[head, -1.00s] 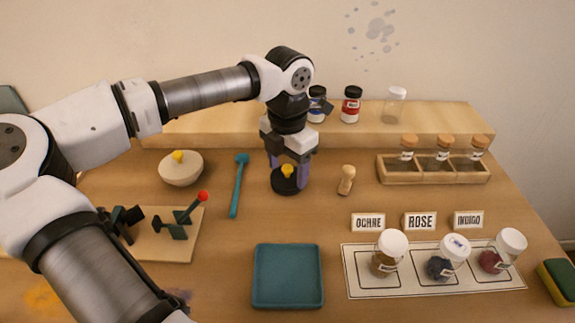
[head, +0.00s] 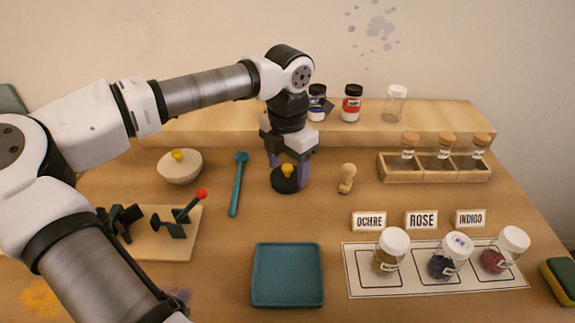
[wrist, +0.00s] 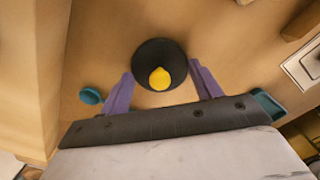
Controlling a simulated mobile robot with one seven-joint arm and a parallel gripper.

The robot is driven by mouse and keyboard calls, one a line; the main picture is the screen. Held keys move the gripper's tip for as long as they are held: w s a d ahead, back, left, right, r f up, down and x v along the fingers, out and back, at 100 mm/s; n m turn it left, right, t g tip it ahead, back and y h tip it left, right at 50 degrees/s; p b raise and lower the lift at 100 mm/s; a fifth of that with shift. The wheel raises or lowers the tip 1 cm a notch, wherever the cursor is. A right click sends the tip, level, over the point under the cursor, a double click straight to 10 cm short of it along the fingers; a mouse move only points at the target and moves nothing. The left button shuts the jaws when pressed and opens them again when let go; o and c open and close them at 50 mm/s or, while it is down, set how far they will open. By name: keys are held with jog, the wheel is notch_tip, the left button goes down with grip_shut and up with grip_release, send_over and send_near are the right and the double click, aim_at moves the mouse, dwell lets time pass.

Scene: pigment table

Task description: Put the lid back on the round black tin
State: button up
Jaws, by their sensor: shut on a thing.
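A round black lid with a yellow knob (head: 286,184) is between the two purple fingers of my gripper (head: 287,170), left of the table's middle. In the wrist view the lid (wrist: 148,52) shows as a dark disc with its yellow knob towards the gripper. The finger tips of my gripper (wrist: 160,72) lie against its two sides, shut on it. The round black tin cannot be told apart from the lid; the lid and fingers hide whatever is beneath. I cannot tell whether the lid rests on the tin.
A pale bowl-like pot with a yellow knob (head: 180,168) and a teal spoon-like tool (head: 237,185) are to the left. A wooden peg (head: 347,178) stands close right. A teal tray (head: 288,275) is in front. Jars (head: 441,262) and a vial rack (head: 433,174) are at right.

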dwell(0.3)
jog(key=o, duration=1.3)
jog(key=shift+r, duration=0.15)
jog(key=shift+r+p, duration=2.2)
jog(key=shift+r, duration=1.2)
grip_shut()
